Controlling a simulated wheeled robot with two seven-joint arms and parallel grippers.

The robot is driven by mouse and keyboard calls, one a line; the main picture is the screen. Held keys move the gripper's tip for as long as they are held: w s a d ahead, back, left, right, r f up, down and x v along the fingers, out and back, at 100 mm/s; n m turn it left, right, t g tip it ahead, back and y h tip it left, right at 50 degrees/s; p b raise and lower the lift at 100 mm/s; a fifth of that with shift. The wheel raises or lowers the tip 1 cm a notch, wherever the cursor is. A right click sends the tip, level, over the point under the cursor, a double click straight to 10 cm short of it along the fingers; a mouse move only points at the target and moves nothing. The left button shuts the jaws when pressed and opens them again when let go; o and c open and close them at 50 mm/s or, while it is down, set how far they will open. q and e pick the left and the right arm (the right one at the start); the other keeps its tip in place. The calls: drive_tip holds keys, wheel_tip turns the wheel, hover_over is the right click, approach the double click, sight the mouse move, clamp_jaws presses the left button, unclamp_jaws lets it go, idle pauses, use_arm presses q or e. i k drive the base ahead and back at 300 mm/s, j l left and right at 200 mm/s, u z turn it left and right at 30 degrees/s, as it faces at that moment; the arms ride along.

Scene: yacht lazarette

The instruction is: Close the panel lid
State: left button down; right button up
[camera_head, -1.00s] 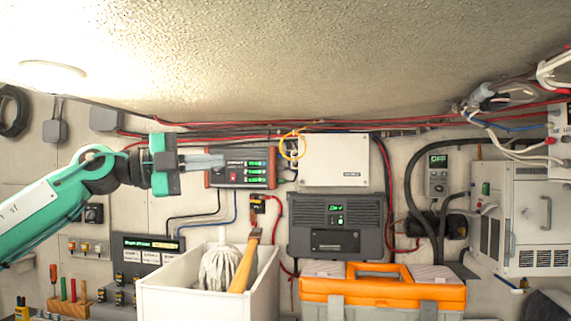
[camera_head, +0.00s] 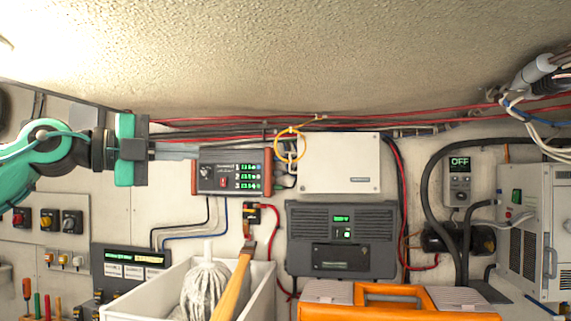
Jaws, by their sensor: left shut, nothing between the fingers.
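A cream flat-fronted box (camera_head: 339,163) is on the back wall, its front face looking flush. I cannot tell for sure which panel has the lid; no lid clearly stands open. My left gripper (camera_head: 190,151) comes in from the left, its fingers shut and empty. Its fingertips are just left of the red-ended device (camera_head: 232,172) with green digits, near its upper left corner; I cannot tell whether they touch. The cream box is further right, beyond that device. My right gripper is not in view.
Red and black cables (camera_head: 330,120) run along the wall top. A dark grey unit (camera_head: 341,240) sits below the cream box. A white bin (camera_head: 262,290) with a mop (camera_head: 208,285) and an orange toolbox (camera_head: 405,305) are in front. A metal cabinet (camera_head: 537,225) stands right.

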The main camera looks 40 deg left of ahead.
sight(331, 162)
drive_tip(key=i+j, duration=1)
drive_tip(key=i, duration=0.2)
